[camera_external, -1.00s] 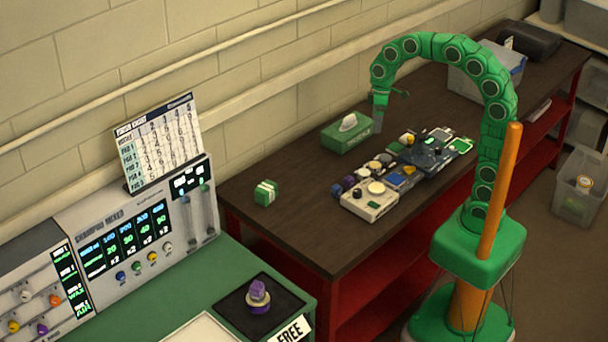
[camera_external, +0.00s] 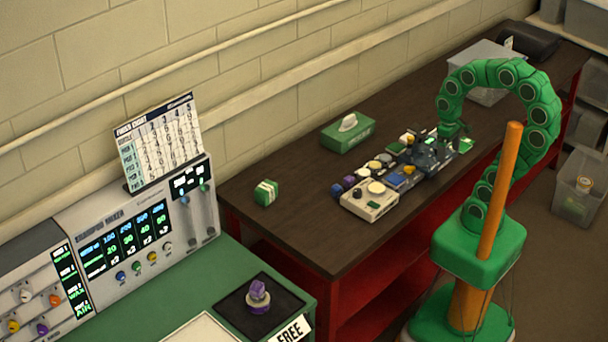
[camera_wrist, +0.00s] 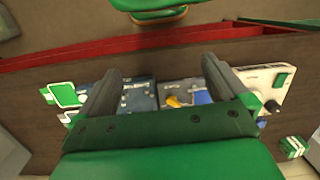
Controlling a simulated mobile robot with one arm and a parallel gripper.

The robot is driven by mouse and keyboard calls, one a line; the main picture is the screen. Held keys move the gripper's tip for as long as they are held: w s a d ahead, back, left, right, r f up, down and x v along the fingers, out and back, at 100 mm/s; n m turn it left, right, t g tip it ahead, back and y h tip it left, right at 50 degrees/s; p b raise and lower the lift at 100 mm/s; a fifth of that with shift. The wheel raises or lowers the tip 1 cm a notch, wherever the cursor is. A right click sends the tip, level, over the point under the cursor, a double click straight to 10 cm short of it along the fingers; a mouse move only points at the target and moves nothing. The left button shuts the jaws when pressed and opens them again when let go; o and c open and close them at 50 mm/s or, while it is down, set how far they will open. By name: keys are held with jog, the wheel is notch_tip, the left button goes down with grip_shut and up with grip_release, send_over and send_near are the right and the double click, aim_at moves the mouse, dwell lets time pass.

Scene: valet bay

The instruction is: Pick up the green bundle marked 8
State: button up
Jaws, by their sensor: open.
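A small green bundle (camera_external: 265,192) with a white band lies by itself on the left part of the dark table. It also shows at the lower right of the wrist view (camera_wrist: 293,147). I cannot read a number on it. A flat green and white item (camera_external: 465,146) lies at the right end of the row of devices; it shows at the left of the wrist view (camera_wrist: 64,95). My gripper (camera_external: 452,134) is open and empty above the right end of that row, far to the right of the banded bundle. Its two fingers straddle the devices in the wrist view (camera_wrist: 163,75).
A row of boxy devices, with a cream one (camera_external: 369,202) at its left end, fills the middle of the table. A green tissue box (camera_external: 347,134) stands behind it. A clear bin (camera_external: 487,75) is at the back right. Bare wood surrounds the banded bundle.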

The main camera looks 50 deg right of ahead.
jog(key=shift+s+d+f+m, duration=0.15)
jog(key=shift+s+d+f, duration=0.1)
jog(key=shift+s, duration=0.3)
jog(key=shift+s+d+f+m, duration=0.1)
jog(key=shift+s+f+m, duration=0.1)
jog(key=shift+s, duration=0.3)
jog(key=shift+c, duration=1.4)
